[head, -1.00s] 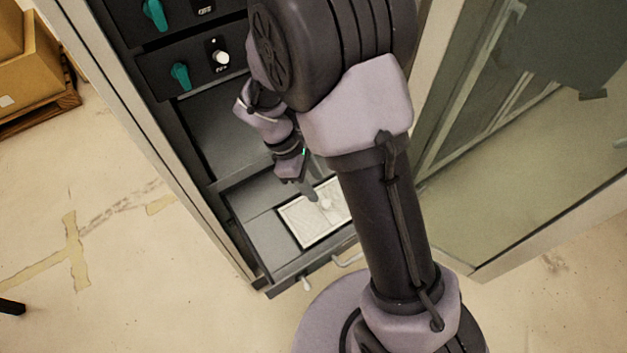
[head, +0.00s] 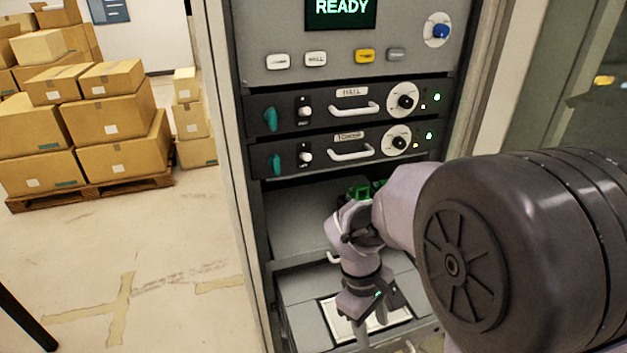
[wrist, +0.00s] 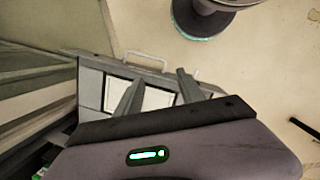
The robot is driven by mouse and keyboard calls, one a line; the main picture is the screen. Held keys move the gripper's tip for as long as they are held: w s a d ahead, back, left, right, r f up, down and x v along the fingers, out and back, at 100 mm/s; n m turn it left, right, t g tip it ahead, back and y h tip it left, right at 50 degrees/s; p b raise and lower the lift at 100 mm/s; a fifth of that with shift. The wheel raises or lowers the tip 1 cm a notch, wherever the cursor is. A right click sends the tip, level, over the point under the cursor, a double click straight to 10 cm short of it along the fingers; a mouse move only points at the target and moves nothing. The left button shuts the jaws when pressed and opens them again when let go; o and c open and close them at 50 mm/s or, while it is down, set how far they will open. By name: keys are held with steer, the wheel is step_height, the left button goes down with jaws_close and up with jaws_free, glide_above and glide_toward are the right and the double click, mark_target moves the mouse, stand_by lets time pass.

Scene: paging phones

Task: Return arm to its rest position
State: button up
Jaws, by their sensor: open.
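My gripper (head: 371,326) hangs pointing down over a pulled-out lower drawer (head: 297,318) of a grey rack. Its fingers are apart with nothing seen between them. My arm is bent, with its large dark joint filling the right of the head view. In the wrist view my gripper (wrist: 160,78) shows two spread grey fingers above the drawer (wrist: 90,73), which has a pale panel inside and a handle at its front. I cannot tell the exact gap between fingertips and panel.
The rack carries a READY screen (head: 341,10), buttons, and two closed units with handles (head: 353,108) and teal knobs. Stacked boxes (head: 85,110) stand on a pallet at left. A glass panel is at right. The floor left of the rack is mostly clear.

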steer(key=s+a+r+m+t+y, duration=0.1)
steer(key=s+r+m+t+y, duration=0.3)
steer(key=s+r+m, duration=0.8)
step_height(320, 180, up, 4)
steer(key=m+t, duration=0.1)
steer(key=t, duration=0.1)
steer(key=shift+s+a+t, duration=0.25)
steer(key=shift+a+t, duration=0.05)
steer(key=shift+t, duration=0.1)
steer(key=shift+r, duration=0.1)
